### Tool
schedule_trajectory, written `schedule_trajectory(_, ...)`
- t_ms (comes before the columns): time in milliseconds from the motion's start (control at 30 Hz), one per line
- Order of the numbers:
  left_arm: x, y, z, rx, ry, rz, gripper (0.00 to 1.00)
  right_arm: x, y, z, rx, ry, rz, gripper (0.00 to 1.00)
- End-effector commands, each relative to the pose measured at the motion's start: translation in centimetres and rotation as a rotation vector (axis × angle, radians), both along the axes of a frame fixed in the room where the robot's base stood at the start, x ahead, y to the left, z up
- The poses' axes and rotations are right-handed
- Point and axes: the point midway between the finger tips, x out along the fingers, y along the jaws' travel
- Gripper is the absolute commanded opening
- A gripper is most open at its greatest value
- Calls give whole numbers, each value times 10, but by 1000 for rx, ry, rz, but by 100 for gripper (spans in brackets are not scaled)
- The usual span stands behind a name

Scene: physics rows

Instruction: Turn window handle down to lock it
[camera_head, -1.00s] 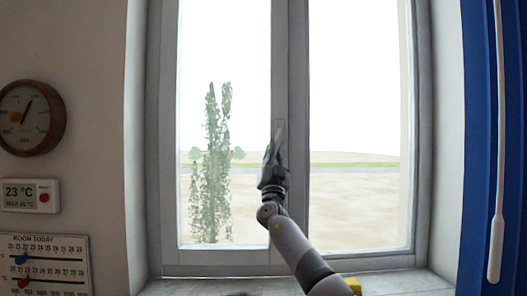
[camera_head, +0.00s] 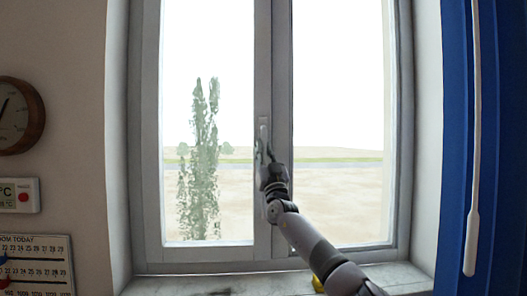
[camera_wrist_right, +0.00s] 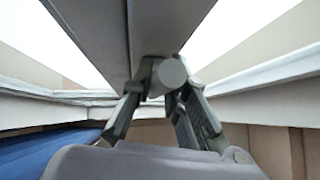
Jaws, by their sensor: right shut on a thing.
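The window handle (camera_head: 263,127) is pale grey and sits on the middle upright of the closed-looking window. It stands about upright, its lower part running down to my right gripper (camera_head: 264,153). My right gripper is shut on the handle from below, with its fingers on either side. In the right wrist view the handle's round pale end (camera_wrist_right: 172,73) shows between the dark fingertips (camera_wrist_right: 165,78). The fingers partly hide the handle, so its exact angle is hard to tell. My left gripper is not in view.
The window frame (camera_head: 147,150) surrounds two panes. A yellow thing (camera_head: 317,284) lies on the sill (camera_head: 235,284), partly behind my right arm. A round dial (camera_head: 18,115), a thermometer display and a calendar are on the left wall. A blue curtain (camera_head: 455,150) and a white rod (camera_head: 472,240) hang right.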

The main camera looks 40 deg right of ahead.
Motion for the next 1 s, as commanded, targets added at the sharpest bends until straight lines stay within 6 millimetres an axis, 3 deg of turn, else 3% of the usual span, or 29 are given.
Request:
schedule_trajectory(67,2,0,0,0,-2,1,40,-1,-1,1,1,-2,-3,0)
schedule_trajectory(100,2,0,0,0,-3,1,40,-1,-1,1,1,-2,-3,16)
schedule_trajectory(400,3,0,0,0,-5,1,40,-1,-1,1,1,-1,-1,36)
schedule_trajectory(767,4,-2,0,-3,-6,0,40,-1,0,-2,1,0,-1,36)
schedule_trajectory(1000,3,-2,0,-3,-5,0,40,-13,5,-17,2,1,3,36)
